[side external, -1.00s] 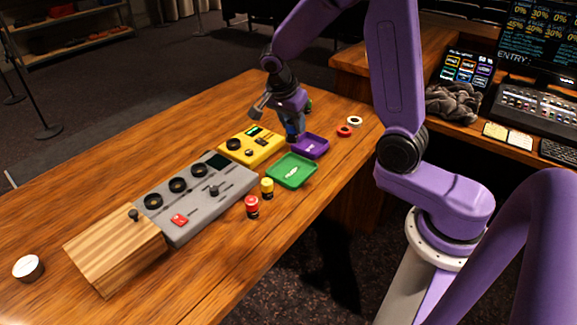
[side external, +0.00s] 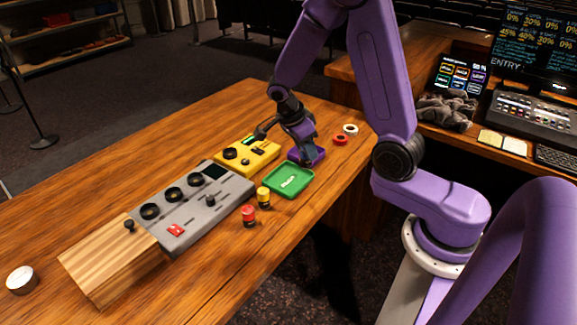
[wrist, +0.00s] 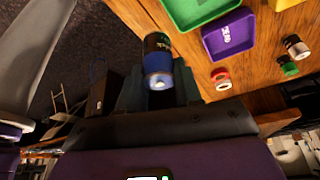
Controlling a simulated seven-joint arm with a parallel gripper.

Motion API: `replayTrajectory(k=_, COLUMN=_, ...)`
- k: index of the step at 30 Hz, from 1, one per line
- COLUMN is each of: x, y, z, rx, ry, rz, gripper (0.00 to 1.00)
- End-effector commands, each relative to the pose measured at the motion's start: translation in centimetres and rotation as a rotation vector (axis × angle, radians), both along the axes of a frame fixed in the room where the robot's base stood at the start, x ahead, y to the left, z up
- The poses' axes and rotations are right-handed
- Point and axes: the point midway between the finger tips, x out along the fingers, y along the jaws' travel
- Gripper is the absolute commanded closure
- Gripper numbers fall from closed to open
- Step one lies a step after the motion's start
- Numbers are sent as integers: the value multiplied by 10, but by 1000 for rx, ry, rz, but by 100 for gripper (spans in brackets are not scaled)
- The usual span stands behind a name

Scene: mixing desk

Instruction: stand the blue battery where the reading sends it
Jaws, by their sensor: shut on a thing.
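My gripper (side external: 303,156) is at the purple tray (side external: 319,157) on the wooden desk. In the wrist view my gripper (wrist: 158,88) is shut on the blue battery (wrist: 156,66), which has a dark upper band and a pale end. In the side view I cannot make out the battery against the fingers and tray. The purple tray also shows in the wrist view (wrist: 229,38), beside the battery in the picture; I cannot tell whether they touch. The green tray (side external: 288,180) lies in front of the purple one. The yellow meter (side external: 247,157) stands left of them; its reading is too small to read.
A yellow battery (side external: 264,197) and a red battery (side external: 249,216) stand near the green tray. A grey mixer box (side external: 192,208) and a wooden block (side external: 112,262) lie further left. A red (side external: 340,140) and a white (side external: 350,129) round piece lie beyond the purple tray.

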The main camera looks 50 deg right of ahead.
Motion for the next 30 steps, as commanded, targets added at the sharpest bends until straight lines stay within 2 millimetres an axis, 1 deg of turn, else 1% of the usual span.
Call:
replayTrajectory(k=1, x=9, y=-2, z=-4, rx=0, ry=2, rz=-1, gripper=100)
replayTrajectory(k=3, x=21, y=-5, z=-10, rx=0, ry=2, rz=-1, gripper=100)
replayTrajectory(k=12, x=51, y=-12, z=-48, rx=-1, ry=3, rz=1, gripper=100)
replayTrajectory(k=15, x=58, y=-13, z=-56, rx=-1, ry=2, rz=1, gripper=100)
replayTrajectory(k=23, x=69, y=-16, z=-69, rx=0, ry=0, rz=1, gripper=100)
replayTrajectory(k=27, x=68, y=-16, z=-88, rx=-1, ry=4, rz=2, gripper=100)
replayTrajectory(k=30, x=68, y=-16, z=-96, rx=-1, ry=2, rz=1, gripper=100)
